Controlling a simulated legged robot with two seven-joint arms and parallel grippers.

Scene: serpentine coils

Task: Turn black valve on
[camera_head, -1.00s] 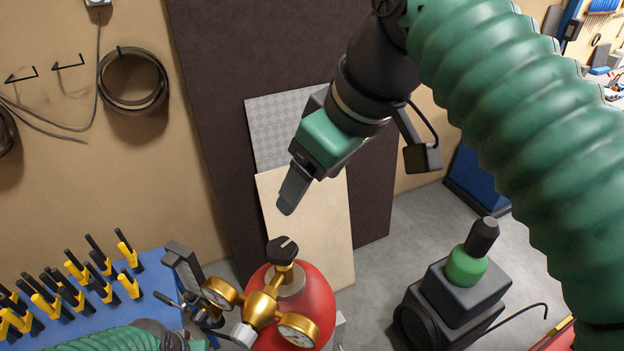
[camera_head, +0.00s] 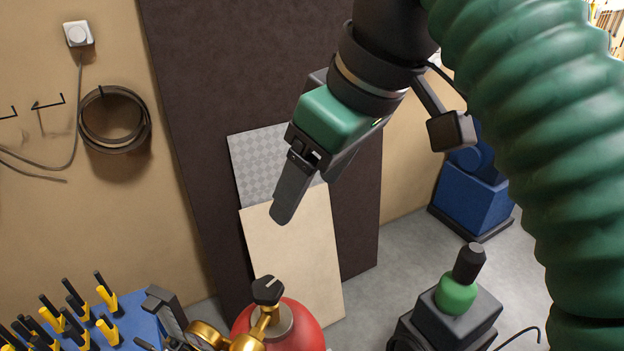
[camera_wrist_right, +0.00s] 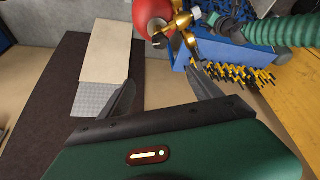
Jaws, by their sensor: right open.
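The black valve knob (camera_head: 267,290) tops a brass fitting on a red tank (camera_head: 305,322), near the bottom middle of the head view. The knob also shows at the top of the right wrist view (camera_wrist_right: 160,41). My right gripper (camera_head: 305,195) is open and empty, above the knob and apart from it. In the right wrist view its spread fingers (camera_wrist_right: 162,82) point toward the knob with a gap between. My left gripper (camera_wrist_right: 228,22) is near the brass fitting at the upper right of the wrist view; its fingers are too small to read.
A brass gauge (camera_head: 207,335) sits beside the knob. A blue rack (camera_head: 135,328) of yellow-and-black tools stands at the lower left. Boards (camera_head: 293,250) lean on the wall behind.

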